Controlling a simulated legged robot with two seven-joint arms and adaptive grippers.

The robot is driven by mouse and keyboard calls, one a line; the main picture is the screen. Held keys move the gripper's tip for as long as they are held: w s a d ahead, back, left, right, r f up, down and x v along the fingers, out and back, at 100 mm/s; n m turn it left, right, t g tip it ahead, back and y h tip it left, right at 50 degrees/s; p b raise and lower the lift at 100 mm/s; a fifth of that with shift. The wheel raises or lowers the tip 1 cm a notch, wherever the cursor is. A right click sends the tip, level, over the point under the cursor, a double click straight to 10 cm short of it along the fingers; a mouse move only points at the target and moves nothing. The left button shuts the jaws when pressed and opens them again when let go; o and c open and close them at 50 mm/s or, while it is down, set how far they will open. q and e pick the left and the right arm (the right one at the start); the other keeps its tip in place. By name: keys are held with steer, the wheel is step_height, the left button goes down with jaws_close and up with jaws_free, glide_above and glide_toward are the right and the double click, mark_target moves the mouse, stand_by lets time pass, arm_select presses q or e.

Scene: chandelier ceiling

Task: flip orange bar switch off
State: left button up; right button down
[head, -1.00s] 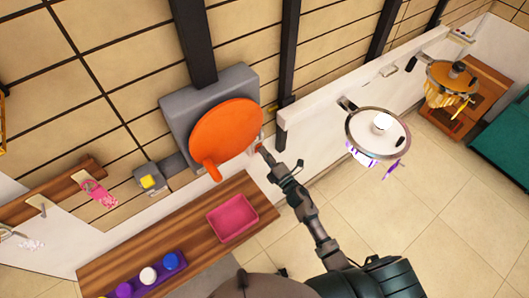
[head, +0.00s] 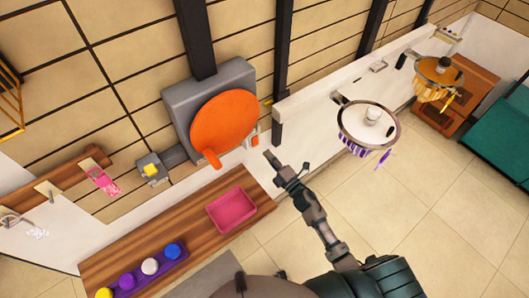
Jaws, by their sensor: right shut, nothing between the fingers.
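A small orange switch piece (head: 254,140) sits on the white wall, just right of a large orange disc with a short handle (head: 224,122) that hangs on a grey box. The piece is too small to tell which way it is flipped. My right gripper (head: 270,157) is shut and empty. In the picture its tip is a little below and right of the small orange piece, with a visible gap. My left gripper is not in view.
A wooden counter (head: 130,255) holds a pink tray (head: 232,210) and a purple rack (head: 150,270) of coloured round pieces. A grey box with a yellow button (head: 151,169) is left of the disc.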

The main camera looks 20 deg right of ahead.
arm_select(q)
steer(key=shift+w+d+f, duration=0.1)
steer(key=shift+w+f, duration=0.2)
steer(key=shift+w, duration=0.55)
arm_select(e)
steer(key=r+v, duration=0.1)
steer(key=v, duration=0.5)
steer(key=shift+d+r, duration=0.3)
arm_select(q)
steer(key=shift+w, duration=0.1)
